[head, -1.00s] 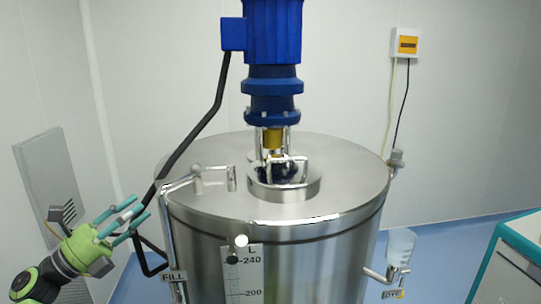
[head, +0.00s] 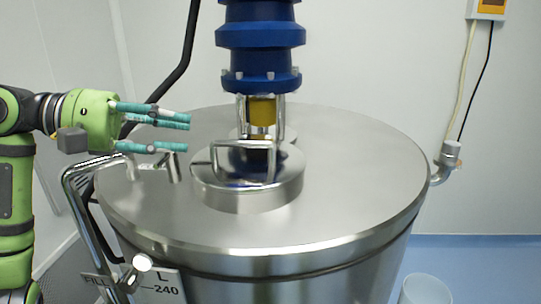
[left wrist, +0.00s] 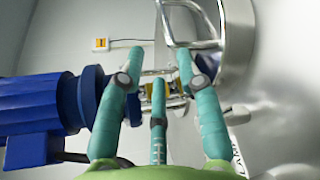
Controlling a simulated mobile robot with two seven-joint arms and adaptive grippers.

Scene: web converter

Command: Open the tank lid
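The steel tank (head: 340,190) stands upright with a flat round top. Its small round lid (head: 248,195) sits flat and closed near the middle of the top, with a looped metal handle (head: 245,143) on it. My left gripper (head: 188,134) has green housing and teal fingers; it is open and empty, above the tank top just left of the handle and apart from it. In the left wrist view the spread fingers (left wrist: 160,65) point toward the handle (left wrist: 163,22), which shows beyond the right fingertip. My right gripper is not in view.
A blue motor (head: 260,45) with a brass-coloured shaft part (head: 262,112) rises right behind the lid. A bent fill pipe (head: 80,185) reaches over the tank's left edge, below my left gripper. A black cable (head: 180,65) runs behind the gripper. The right of the tank top is clear.

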